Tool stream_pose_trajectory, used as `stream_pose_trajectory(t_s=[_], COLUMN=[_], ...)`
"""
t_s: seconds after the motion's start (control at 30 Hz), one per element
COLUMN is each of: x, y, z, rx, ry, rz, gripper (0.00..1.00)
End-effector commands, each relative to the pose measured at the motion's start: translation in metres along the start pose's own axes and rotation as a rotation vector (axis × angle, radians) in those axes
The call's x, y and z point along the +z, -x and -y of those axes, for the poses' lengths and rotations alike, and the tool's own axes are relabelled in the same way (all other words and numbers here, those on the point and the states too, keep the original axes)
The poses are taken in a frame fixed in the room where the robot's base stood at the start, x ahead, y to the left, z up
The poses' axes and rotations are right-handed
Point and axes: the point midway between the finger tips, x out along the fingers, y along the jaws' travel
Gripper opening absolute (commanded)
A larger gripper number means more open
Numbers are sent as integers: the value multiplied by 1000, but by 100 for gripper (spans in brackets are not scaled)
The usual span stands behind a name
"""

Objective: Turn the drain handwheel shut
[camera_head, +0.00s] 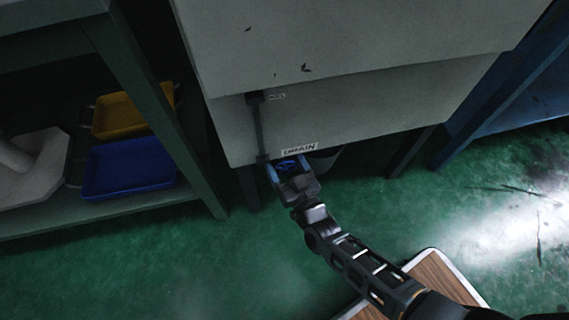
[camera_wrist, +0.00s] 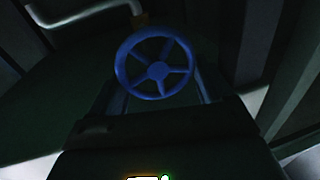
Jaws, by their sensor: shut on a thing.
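The blue drain handwheel (camera_wrist: 157,70) has a round rim and several spokes, and it fills the upper middle of the wrist view. In the head view only a little of the handwheel (camera_head: 288,165) shows, under the DRAIN label (camera_head: 299,147) at the lower edge of the grey cabinet. My gripper (camera_head: 285,170) reaches in below that edge. Its two fingers stand on either side of the wheel, and it is shut on the handwheel. The exact finger contacts are dark and partly hidden.
The grey cabinet (camera_head: 370,105) overhangs the wheel, with a dark vertical pipe (camera_head: 258,125) on its front. A green shelf on the left holds a blue tray (camera_head: 125,168) and a yellow tray (camera_head: 120,118). Green floor (camera_head: 235,265) is open in front.

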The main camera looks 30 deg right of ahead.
Motion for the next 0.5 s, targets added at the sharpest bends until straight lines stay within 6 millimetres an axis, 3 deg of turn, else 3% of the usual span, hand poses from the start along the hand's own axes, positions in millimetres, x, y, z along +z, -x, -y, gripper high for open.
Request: stream_pose_trajectory(t_s=[0.13, 0.17, 0.23, 0.5], x=[1, 1, 1, 0], y=[0, 0, 0, 2], z=[3, 3, 3, 2], rx=[-6, -7, -6, -3], ry=[-3, -3, -3, -1], rz=[3, 3, 3, 3], gripper=[49, 81, 88, 88])
